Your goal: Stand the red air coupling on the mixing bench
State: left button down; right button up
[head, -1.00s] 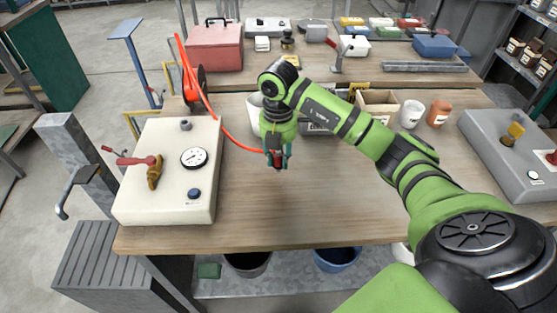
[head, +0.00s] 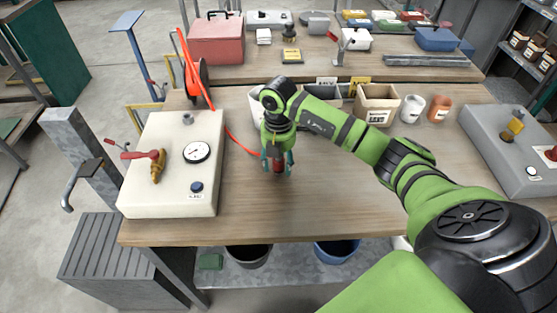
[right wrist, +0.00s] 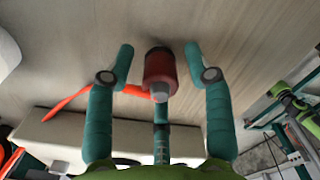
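The red air coupling (head: 279,166) is on the wooden mixing bench (head: 330,205), between the fingers of my right gripper (head: 278,161). In the right wrist view the coupling (right wrist: 160,68) looks upright, its grey tip towards the camera and its far end at the bench top. The teal fingers of my right gripper (right wrist: 160,62) are spread, with a gap on each side of the coupling. The orange hose (head: 237,140) runs from the reel to the coupling. My left gripper is not seen in the head view.
A cream box with a gauge and valve (head: 172,175) stands on the left of the bench. Bins, a white cup (head: 412,108) and an orange cup (head: 440,108) stand behind. A grey machine (head: 510,150) is at the right. The front middle of the bench is clear.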

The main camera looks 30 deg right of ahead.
jog(key=shift+r, duration=0.5)
notch_tip(320, 180, up, 10)
jog(key=shift+b, duration=1.2)
jog(key=shift+r, duration=0.7)
